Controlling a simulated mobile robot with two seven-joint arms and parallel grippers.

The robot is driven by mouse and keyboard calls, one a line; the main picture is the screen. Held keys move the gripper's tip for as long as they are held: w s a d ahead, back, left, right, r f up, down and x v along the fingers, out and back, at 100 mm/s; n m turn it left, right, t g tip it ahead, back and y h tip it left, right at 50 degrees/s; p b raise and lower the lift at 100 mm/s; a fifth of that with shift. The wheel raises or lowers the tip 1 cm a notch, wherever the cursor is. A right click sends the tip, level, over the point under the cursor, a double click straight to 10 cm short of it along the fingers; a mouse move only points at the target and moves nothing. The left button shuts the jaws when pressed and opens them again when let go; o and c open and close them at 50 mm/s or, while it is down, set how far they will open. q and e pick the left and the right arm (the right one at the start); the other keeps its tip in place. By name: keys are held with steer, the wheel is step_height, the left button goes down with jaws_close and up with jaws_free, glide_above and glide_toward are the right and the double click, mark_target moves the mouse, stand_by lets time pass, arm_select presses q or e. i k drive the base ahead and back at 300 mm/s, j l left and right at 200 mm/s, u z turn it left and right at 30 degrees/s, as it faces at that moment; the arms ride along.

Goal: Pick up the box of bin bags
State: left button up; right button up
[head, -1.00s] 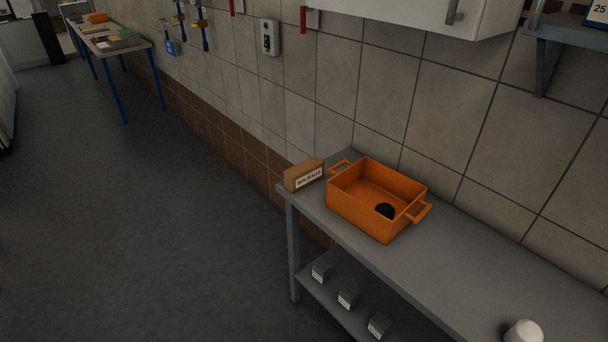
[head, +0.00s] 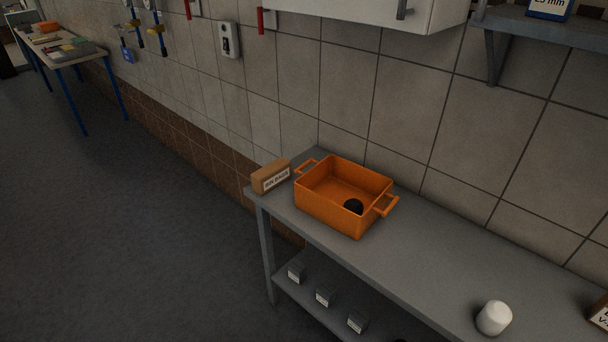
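The box of bin bags (head: 271,177) is a small brown carton with a white label on its front. It stands on the far left end of the grey workbench (head: 424,257), close to the bench's left edge. An orange two-handled crate (head: 331,213) stands just to its right, with a round black thing (head: 353,206) inside. Neither of my grippers shows in the head view.
A white rounded container (head: 494,317) stands on the bench at lower right, with a partly cut-off box (head: 600,313) beyond it. Several small grey boxes sit on the lower shelf. Open floor (head: 130,240) lies left of the bench. A wall cabinet (head: 375,14) hangs above.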

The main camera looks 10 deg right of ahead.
mark_target(269, 177)
steer(key=i+j+z, duration=0.25)
steer(key=j+z, duration=0.25)
steer(key=i+j+z, duration=0.15)
steer(key=j+z, duration=0.15)
steer(key=i+j+z, duration=0.15)
steer(key=j, duration=0.35)
steer(key=j+z, duration=0.15)
steer(key=j, duration=0.4)
steer(key=i+j, duration=0.1)
steer(key=j, duration=0.5)
steer(key=i+j, duration=0.1)
steer(key=j, duration=0.45)
steer(key=i+j, duration=0.1)
steer(key=j, duration=0.5)
steer(key=i+j+z, duration=0.1)
steer(key=j, duration=0.45)
steer(key=i+j, duration=0.1)
steer(key=j, duration=0.5)
